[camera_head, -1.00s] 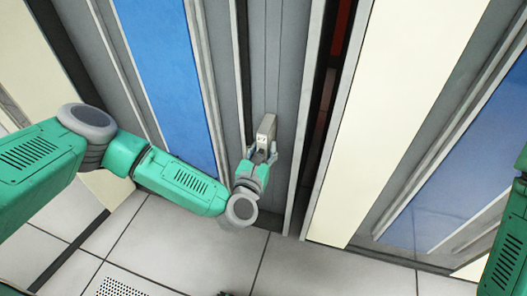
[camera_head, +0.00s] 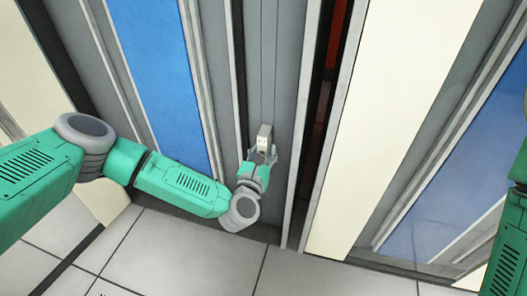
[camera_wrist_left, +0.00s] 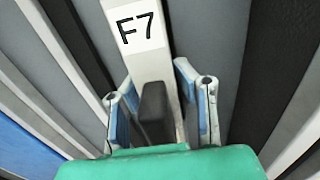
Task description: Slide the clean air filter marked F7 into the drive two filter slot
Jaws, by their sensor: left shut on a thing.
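The air filter (camera_head: 264,136) is a narrow grey-white block held upright against the grey cabinet front in the head view. In the left wrist view the filter (camera_wrist_left: 137,58) shows a white label reading F7 and a dark handle-like block between the fingers. My left gripper (camera_head: 262,155) is shut on the filter from its near end. The left wrist view shows the gripper (camera_wrist_left: 160,105) with blue-padded fingers on both sides. The filter's far end and any slot opening are hidden. My right gripper is out of view; only part of my right arm shows at the right edge.
A blue panel (camera_head: 165,80) stands left of the filter, and a cream panel (camera_head: 400,90) stands to the right. A dark gap with reddish parts (camera_head: 327,95) runs between cabinet and cream panel. The tiled floor (camera_head: 185,255) below is clear.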

